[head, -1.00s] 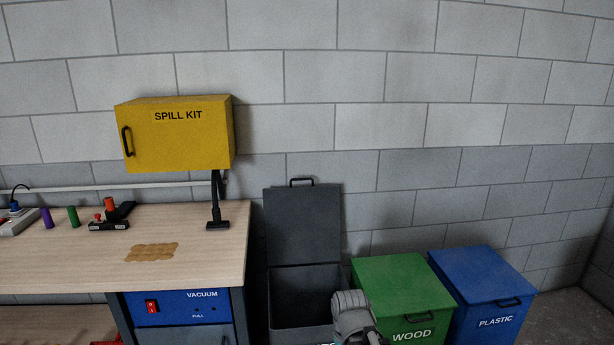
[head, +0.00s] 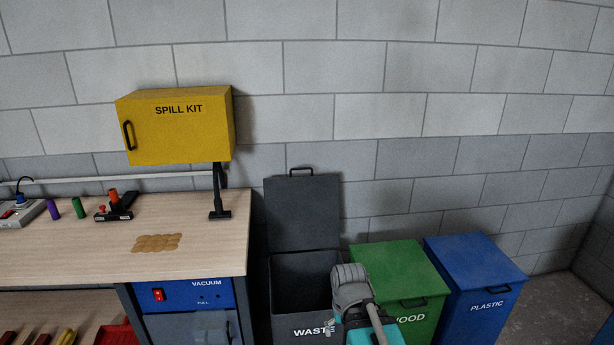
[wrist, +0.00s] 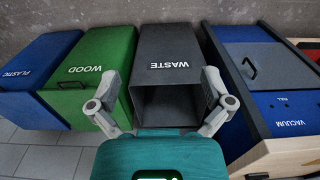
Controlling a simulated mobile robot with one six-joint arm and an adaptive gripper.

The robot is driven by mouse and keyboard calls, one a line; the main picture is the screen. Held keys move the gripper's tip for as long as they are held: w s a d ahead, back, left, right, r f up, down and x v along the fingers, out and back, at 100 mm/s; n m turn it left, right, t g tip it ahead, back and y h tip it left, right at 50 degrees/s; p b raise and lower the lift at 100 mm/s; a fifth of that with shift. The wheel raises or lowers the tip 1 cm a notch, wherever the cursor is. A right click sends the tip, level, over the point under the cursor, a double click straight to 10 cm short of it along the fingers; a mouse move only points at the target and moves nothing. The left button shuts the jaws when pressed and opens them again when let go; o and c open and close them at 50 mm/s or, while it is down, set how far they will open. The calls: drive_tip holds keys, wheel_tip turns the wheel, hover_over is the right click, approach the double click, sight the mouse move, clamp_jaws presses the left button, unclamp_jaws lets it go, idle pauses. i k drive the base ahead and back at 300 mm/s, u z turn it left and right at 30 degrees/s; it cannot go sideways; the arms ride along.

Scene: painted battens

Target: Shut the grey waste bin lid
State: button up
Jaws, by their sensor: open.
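The grey waste bin (head: 290,322) stands between the workbench and the green bin, marked WASTE on its front. Its dark lid (head: 302,212) stands upright at the back, open, with a black handle (head: 301,171) on its top edge. My gripper (wrist: 160,98) is open and empty. In the wrist view its fingers are spread on either side of the waste bin's image (wrist: 166,52), with the dark open mouth between them. In the head view my arm covers the bin's front right corner. The wrist view does not clearly show the lid.
The green WOOD bin (head: 395,262) and blue PLASTIC bin (head: 475,262) stand shut to the right. The wooden workbench (head: 70,255) with a blue VACUUM unit (head: 190,296) is at the left. A yellow spill kit cabinet (head: 178,135) hangs above the bench.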

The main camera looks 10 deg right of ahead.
sight(302, 213)
drive_tip(key=u, duration=0.2)
drive_tip(key=i, duration=1.1)
drive_tip(key=z, duration=0.2)
